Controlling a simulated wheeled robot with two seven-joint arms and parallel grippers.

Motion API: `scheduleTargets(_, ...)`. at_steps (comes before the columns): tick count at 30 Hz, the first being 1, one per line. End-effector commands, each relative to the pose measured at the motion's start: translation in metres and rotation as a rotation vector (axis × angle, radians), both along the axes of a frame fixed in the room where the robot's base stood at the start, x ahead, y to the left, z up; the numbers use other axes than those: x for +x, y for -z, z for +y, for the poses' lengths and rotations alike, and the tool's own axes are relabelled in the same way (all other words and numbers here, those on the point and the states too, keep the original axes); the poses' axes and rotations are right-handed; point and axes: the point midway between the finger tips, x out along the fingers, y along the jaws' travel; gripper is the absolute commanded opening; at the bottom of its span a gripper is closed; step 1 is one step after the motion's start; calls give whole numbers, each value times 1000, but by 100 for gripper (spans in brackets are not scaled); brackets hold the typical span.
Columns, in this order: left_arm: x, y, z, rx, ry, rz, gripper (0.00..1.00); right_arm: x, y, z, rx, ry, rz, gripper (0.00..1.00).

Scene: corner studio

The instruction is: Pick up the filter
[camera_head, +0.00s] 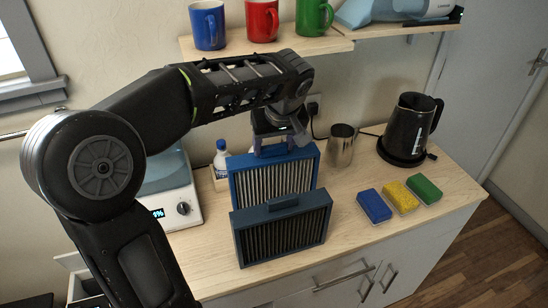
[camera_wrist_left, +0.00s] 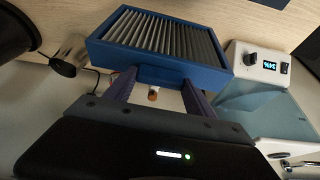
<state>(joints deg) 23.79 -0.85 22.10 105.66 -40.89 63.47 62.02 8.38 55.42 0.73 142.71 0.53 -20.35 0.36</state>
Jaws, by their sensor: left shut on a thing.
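The blue-framed filter (camera_head: 273,178) with pale pleats stands upright near the middle of the counter. My left gripper (camera_head: 272,150) comes down from above and is shut on its top edge. In the left wrist view the blue filter (camera_wrist_left: 160,40) lies beyond the two fingers of my left gripper (camera_wrist_left: 155,85), which close on its near edge. A second, darker filter (camera_head: 284,230) with a tab on top stands just in front and hides the blue filter's lower part. Whether the blue filter touches the counter is hidden. My right gripper is not in view.
A white scale-like appliance (camera_head: 183,212) and a small bottle (camera_head: 220,158) stand left. A metal cup (camera_head: 340,148), a black kettle (camera_head: 409,130) and sponges (camera_head: 400,197) stand right. A shelf (camera_head: 270,44) with mugs hangs above the arm.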

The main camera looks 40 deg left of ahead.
Motion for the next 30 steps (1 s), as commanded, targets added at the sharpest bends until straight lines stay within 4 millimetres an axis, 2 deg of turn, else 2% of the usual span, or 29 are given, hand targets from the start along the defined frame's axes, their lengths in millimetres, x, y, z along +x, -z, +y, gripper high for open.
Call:
scheduleTargets(6,1,-43,-1,-2,1,-5,0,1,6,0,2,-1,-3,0)
scheduleTargets(10,1,-59,0,-1,0,-2,0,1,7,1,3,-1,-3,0)
scheduleTargets(14,0,-64,0,-1,1,1,0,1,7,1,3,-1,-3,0)
scheduleTargets(30,0,-64,0,0,0,0,0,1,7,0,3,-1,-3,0)
